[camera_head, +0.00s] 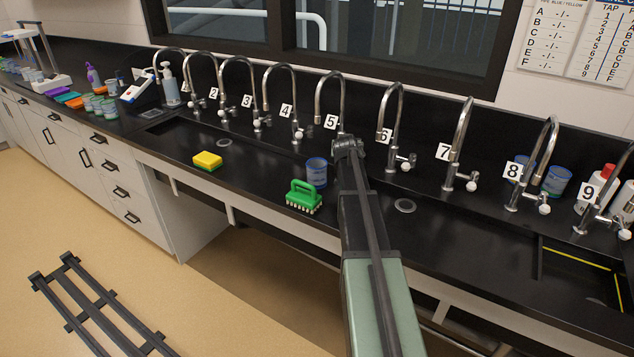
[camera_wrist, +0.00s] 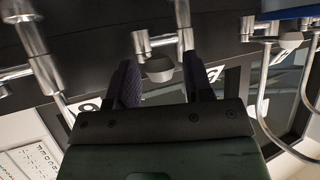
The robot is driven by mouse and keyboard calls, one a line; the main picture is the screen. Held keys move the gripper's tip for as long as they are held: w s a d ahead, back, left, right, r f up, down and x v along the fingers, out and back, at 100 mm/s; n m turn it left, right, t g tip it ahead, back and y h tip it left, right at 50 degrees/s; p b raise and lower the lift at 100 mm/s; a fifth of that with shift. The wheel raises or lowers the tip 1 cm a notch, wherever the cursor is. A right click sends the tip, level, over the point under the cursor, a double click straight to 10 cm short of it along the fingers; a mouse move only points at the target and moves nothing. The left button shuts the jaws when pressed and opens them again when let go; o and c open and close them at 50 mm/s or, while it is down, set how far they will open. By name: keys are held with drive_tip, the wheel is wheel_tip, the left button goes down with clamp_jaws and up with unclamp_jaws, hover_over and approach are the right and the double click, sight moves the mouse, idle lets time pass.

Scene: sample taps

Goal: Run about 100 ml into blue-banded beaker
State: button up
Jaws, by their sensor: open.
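A blue-banded beaker (camera_head: 316,172) stands on the black bench in front of tap 5 (camera_head: 331,95); its fill level cannot be read. My gripper (camera_head: 348,148) is at the lower part of tap 5 and hides its handle in the head view. In the wrist view my gripper (camera_wrist: 163,78) is open, with its two dark fingers spread either side of a round tap knob (camera_wrist: 160,68). I cannot tell whether they touch it. No water stream is visible. A blue edge (camera_wrist: 295,12) shows at the wrist view's top right corner.
Numbered taps line the back wall. A green brush (camera_head: 304,197) lies left of my arm near the front edge, and a yellow sponge (camera_head: 207,160) farther left. Another blue-banded beaker (camera_head: 556,180) stands by tap 8. The bench right of my arm around the drain (camera_head: 405,205) is clear.

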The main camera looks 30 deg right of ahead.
drive_tip(key=shift+w+d+f, duration=0.3)
drive_tip(key=shift+w+d, duration=0.05)
drive_tip(key=p+v, duration=0.4)
drive_tip(key=v, duration=0.4)
drive_tip(key=shift+a, duration=0.15)
